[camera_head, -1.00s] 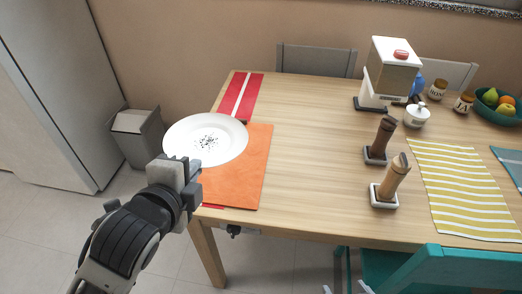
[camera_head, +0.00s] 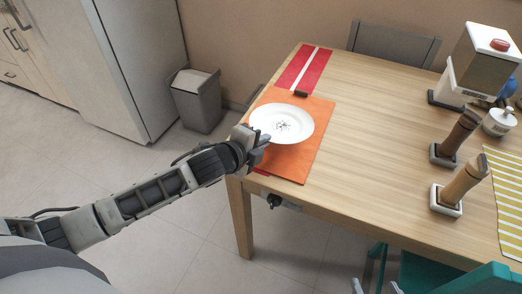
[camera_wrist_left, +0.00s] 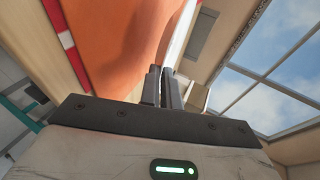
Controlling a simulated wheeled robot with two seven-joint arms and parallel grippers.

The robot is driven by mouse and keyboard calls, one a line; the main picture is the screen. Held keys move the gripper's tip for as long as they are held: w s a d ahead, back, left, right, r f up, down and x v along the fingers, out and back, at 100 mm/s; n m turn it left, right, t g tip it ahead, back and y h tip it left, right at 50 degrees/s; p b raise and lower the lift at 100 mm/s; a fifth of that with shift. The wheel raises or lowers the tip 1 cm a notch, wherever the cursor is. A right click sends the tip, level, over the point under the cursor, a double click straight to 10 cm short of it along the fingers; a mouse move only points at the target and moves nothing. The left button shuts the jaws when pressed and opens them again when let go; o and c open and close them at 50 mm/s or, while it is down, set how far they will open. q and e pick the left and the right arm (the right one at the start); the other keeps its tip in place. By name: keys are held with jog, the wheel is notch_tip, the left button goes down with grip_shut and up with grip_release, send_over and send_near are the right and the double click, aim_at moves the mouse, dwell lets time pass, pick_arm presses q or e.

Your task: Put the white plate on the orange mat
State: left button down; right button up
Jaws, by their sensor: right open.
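The white plate (camera_head: 280,124), with dark specks at its centre, is over the far left part of the orange mat (camera_head: 313,150) on the table. My left gripper (camera_head: 262,140) is at the plate's near left rim. In the left wrist view its two fingers (camera_wrist_left: 161,88) are close together on the plate's thin white edge (camera_wrist_left: 181,32), beside the orange mat (camera_wrist_left: 115,35). I cannot tell whether the plate touches the mat. My right gripper (camera_head: 379,272) is partly visible at the bottom of the head view, open and low beside the chair.
A brown mill (camera_head: 456,137), a light wooden mill (camera_head: 460,183) and a white grinder (camera_head: 483,62) stand to the right. A teal chair (camera_head: 440,270) is at the front. The table's middle is clear.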

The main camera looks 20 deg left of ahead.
pick_arm(q)
jog(key=shift+w+a+f, duration=0.25)
jog(key=shift+w+f, duration=0.15)
jog(key=shift+f, duration=0.1)
jog(key=shift+a+f, duration=0.1)
jog(key=shift+f, duration=1.6)
jog(key=c, duration=1.9)
grip_release()
jog(key=shift+f, duration=0.1)
jog(key=v, duration=1.2)
jog(key=s+d+f+n, duration=0.2)
jog(key=s+f+n, duration=0.1)
jog(key=n, duration=0.3)
jog(key=s+d+f+n+g, duration=0.1)
jog(key=s+d+f+n, duration=0.1)
jog(key=s+n, duration=0.3)
jog(key=s+d+f+n+g, duration=0.1)
jog(key=s+d+f+n, duration=0.2)
jog(key=n, duration=0.4)
jog(key=shift+s+d+f+y, duration=0.35)
jog(key=shift+s+d, duration=0.1)
jog(key=shift+d, duration=0.1)
